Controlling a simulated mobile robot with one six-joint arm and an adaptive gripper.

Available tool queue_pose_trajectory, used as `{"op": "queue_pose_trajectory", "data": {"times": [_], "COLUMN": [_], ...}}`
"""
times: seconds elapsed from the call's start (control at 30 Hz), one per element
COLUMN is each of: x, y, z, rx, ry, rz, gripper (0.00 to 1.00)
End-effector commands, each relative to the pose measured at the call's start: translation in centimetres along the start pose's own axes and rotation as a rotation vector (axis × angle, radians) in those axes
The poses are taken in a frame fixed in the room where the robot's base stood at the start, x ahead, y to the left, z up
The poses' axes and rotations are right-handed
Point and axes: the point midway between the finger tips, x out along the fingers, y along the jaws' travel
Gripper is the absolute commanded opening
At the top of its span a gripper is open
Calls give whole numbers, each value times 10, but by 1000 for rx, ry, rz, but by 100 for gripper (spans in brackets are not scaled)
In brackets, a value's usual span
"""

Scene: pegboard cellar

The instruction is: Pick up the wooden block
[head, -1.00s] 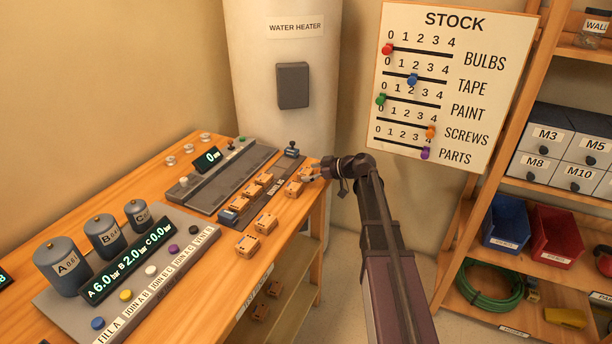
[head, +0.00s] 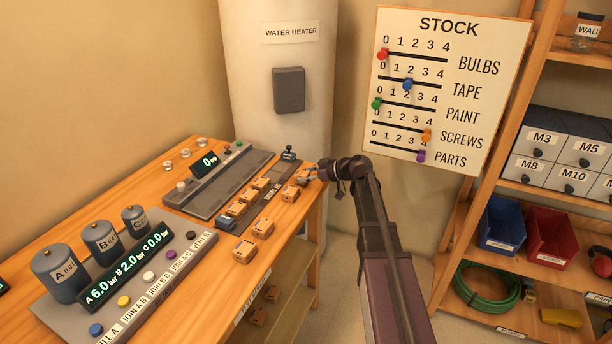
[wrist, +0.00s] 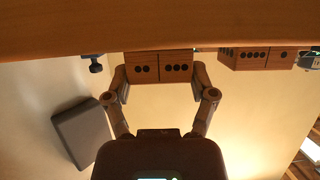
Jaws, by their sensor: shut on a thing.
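The wooden block (wrist: 145,70) is a small orange-brown block with dark round dots and a dark seam on its face. In the wrist view it sits between the two fingers of my gripper (wrist: 160,88), which is shut on it. In the head view my gripper (head: 310,175) is at the right edge of the bench, at the far end of a row of loose blocks. The held block (head: 302,179) is partly hidden there by the fingers. I cannot tell whether it still touches the bench.
Other similar blocks stand close by on the wooden bench (head: 215,290), including one (head: 290,193) beside the held one and another (head: 263,228) nearer. More sit on a dark rail (head: 273,195). A water heater (head: 295,130) stands behind; shelves (head: 490,230) stand right.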

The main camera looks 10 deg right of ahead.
Motion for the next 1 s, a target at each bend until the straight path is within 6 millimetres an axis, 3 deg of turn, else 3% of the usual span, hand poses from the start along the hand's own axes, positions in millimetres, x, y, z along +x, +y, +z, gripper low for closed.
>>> {"op": "queue_pose_trajectory", "data": {"times": [0.37, 0.7, 1.0], "x": [-13, -54, -83], "y": [0, -73, -119], "z": [-31, -17, -10], "rx": [0, 1, 0], "ry": [0, 0, 0], "rz": [0, 0, 1], "gripper": [37, 37, 37]}}
